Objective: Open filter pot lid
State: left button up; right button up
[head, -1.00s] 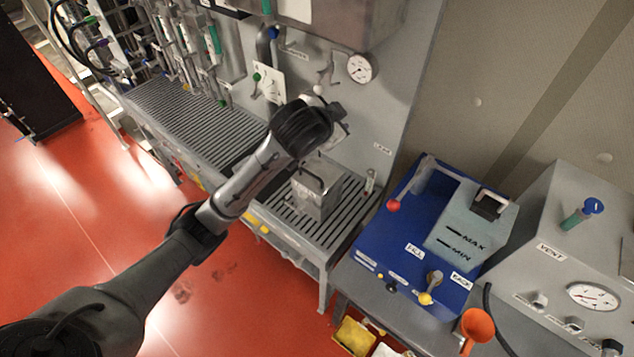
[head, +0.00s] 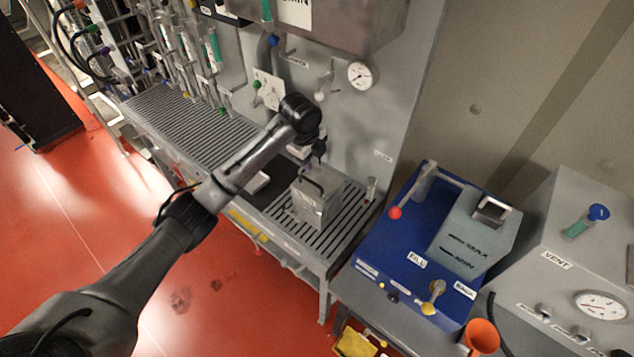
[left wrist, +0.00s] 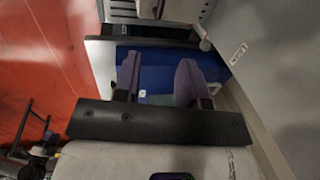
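A box-shaped grey metal pot (head: 316,207) with a dark handle on top stands on the slatted bench in the head view. I take it for the filter pot; its lid looks closed. My left gripper (head: 318,153) is just above and behind the pot, apart from its handle. In the left wrist view the two fingers of my left gripper (left wrist: 158,78) are spread with nothing between them. My right gripper is in neither view.
The slatted bench (head: 350,222) runs along a grey wall panel with a gauge (head: 361,74) and valves. A blue tank unit (head: 395,245) with a red-knobbed lever stands to the right. A grey VENT box (head: 545,240) and an orange funnel (head: 482,335) are farther right.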

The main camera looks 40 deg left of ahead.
aim_at(318, 185)
pick_arm(q)
jog(key=w+f, duration=0.1)
jog(key=f, duration=0.8)
jog(key=w+f, duration=0.1)
jog(key=f, duration=0.3)
jog(key=shift+w+f, duration=0.15)
jog(key=shift+w, duration=0.15)
grip_shut()
